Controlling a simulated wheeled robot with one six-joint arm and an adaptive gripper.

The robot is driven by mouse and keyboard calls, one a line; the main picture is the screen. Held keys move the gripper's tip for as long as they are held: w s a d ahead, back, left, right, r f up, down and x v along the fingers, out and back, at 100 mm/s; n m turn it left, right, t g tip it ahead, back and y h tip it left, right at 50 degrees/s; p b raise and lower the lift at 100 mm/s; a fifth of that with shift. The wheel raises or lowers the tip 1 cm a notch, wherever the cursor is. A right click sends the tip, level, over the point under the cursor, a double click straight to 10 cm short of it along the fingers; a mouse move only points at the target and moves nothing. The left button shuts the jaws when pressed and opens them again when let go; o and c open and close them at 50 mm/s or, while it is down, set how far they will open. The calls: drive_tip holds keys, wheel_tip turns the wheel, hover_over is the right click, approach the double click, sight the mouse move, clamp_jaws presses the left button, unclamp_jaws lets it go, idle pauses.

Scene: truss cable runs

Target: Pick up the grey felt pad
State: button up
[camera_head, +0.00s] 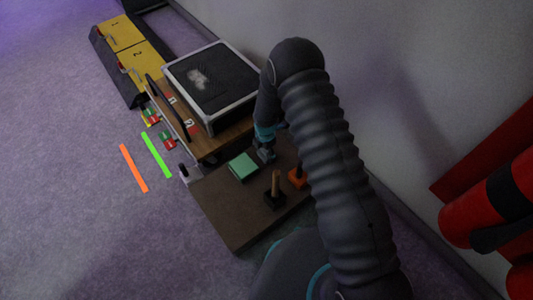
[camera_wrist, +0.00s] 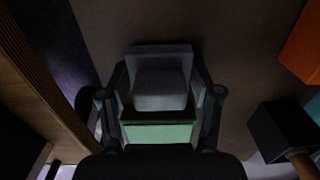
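The grey felt pad (camera_wrist: 160,54) lies on the dark brown board in the wrist view, with a raised grey block (camera_wrist: 160,90) on it. My gripper (camera_wrist: 160,92) is over it, with one finger on each side and narrow gaps showing beside the block. The fingers look open, and I see no clear contact. A green pad (camera_wrist: 158,132) lies just below the grey one in this view. In the head view my gripper (camera_head: 265,148) points down at the board, right of the green pad (camera_head: 242,167); the grey pad is mostly hidden there.
The brown board (camera_head: 235,215) also carries a black block with a wooden handle (camera_head: 275,187) and an orange piece (camera_head: 297,178). A black-topped case (camera_head: 212,82) stands behind. Orange (camera_head: 133,168) and green (camera_head: 156,155) strips lie on the floor at left.

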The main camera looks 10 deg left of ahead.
idle(0.3)
drive_tip(key=shift+r, duration=0.6)
drive_tip(key=r, duration=0.3)
drive_tip(key=shift+s+a+r, duration=0.15)
drive_tip(key=shift+s+r, duration=0.05)
drive_tip(key=shift+s, duration=0.2)
drive_tip(key=s+a+r, duration=0.4)
drive_tip(key=s+r, duration=0.2)
drive_tip(key=s, duration=0.4)
drive_tip(key=shift+r, duration=0.2)
drive_tip(key=shift+a, duration=0.1)
